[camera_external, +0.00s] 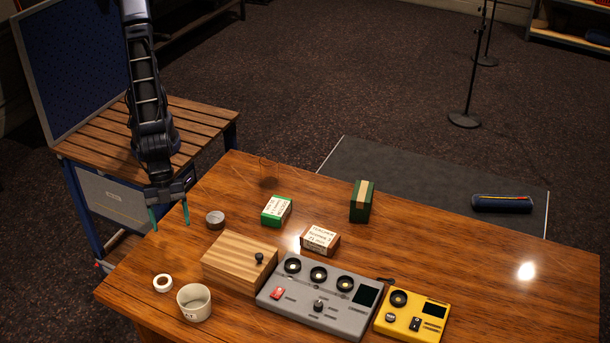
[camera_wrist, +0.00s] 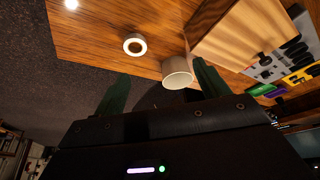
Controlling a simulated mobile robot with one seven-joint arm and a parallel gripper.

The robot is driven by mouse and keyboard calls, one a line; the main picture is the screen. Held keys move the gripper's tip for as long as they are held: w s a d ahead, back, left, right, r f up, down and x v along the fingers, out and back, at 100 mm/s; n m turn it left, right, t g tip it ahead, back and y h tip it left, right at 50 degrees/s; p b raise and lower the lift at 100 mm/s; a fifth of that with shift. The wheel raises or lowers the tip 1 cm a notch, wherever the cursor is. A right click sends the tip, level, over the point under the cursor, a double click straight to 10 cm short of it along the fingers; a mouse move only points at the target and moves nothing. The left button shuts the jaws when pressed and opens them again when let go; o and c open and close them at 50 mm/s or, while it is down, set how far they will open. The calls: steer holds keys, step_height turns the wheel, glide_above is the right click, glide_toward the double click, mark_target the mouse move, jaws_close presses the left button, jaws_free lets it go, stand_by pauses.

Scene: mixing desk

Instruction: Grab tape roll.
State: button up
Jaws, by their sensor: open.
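A small white ring, the tape roll (camera_external: 162,290), lies flat near the left edge of the wooden desk. In the wrist view the tape roll (camera_wrist: 134,54) shows whole, with its dark centre hole visible. My gripper (camera_external: 170,225) is open and empty, its green fingers pointing down near the desk's left edge. It is apart from the tape roll, higher and farther back. In the wrist view my gripper (camera_wrist: 160,72) has its two green fingers spread, with the tape roll beyond them.
A white cup (camera_external: 194,307) stands close to the tape roll's right. A striped wooden box (camera_external: 237,262) and a grey mixer (camera_external: 315,300) lie farther right. A small grey round tin (camera_external: 215,220) sits behind the box. Green and brown small boxes stand farther back. The desk's right side is mostly clear.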

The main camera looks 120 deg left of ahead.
steer(key=m, duration=0.1)
glide_toward(164, 283)
steer(key=shift+h, duration=0.3)
steer(key=shift+w+d+x, duration=0.15)
steer(key=shift+x, duration=1.6)
steer(key=shift+w+d+x, duration=0.15)
steer(key=shift+w+x, duration=0.05)
steer(key=shift+x, duration=1.55)
steer(key=shift+r, duration=0.25)
steer(key=c, duration=1)
steer(key=shift+c, duration=0.2)
